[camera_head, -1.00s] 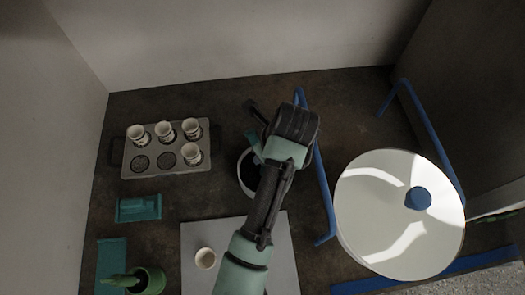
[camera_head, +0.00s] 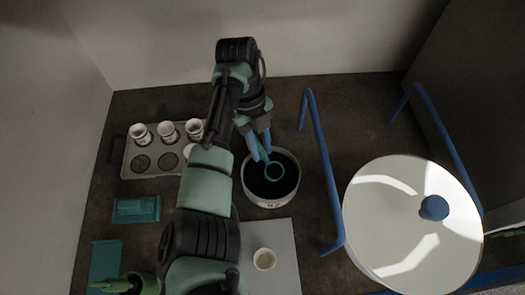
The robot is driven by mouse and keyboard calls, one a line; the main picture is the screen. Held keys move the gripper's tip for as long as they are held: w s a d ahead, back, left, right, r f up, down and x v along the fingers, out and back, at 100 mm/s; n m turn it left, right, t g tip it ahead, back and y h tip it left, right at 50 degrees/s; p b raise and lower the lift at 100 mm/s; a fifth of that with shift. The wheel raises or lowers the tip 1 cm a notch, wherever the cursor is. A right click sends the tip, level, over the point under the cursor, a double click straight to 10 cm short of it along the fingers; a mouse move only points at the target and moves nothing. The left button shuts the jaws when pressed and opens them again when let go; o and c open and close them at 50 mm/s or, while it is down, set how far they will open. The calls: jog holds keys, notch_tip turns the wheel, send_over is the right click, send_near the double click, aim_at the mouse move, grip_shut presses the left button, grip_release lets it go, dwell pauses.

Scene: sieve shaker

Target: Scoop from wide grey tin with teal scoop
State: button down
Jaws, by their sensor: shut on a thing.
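The wide grey tin (camera_head: 250,192) stands behind the grey mat, its inside dark. The teal scoop (camera_head: 275,171) shows as a small ring over the tin's opening. My gripper (camera_head: 258,145) is at the tin's far left edge, shut on the scoop's handle. I cannot tell whether the scoop touches the dark contents.
A muffin-style tray (camera_head: 133,160) with white cups is at left, partly behind my arm. A white cup (camera_head: 264,259) stands on the grey mat (camera_head: 285,240). Blue rails (camera_head: 321,170) and a large white lidded drum (camera_head: 400,225) are at right.

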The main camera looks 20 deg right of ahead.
jog(key=shift+w+g+b, duration=0.35)
jog(key=shift+g+b, duration=0.35)
jog(key=shift+b, duration=0.75)
jog(key=shift+w+a+r+g+h+b, duration=0.1)
jog(key=shift+w+a+g+h+b, duration=0.1)
jog(key=shift+g+h+b, duration=0.2)
jog(key=shift+r, duration=0.15)
